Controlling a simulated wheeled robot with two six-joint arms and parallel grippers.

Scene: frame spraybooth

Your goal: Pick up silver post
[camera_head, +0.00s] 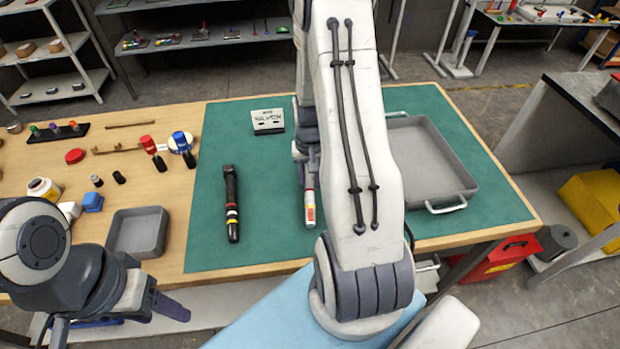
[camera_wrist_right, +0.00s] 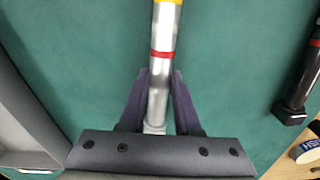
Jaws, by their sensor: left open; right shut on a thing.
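The silver post (camera_head: 309,205), with red and yellow bands, is over the green mat (camera_head: 265,220), partly hidden by my right arm in the head view. In the right wrist view the silver post (camera_wrist_right: 163,45) runs up from between the fingers. My right gripper (camera_wrist_right: 158,95) is shut on it at its near end. In the head view this gripper (camera_head: 306,155) is partly covered by my arm. I cannot tell whether the post touches the mat. My left gripper (camera_head: 125,312) is open and empty at the lower left, near the table's front edge.
A black banded post (camera_head: 231,190) lies left of the silver post. A small sign (camera_head: 268,121) stands behind. A large grey tray (camera_head: 468,184) is at right. A small grey bin (camera_head: 137,232), bottles and caps crowd the left. The mat between sign and black post is clear.

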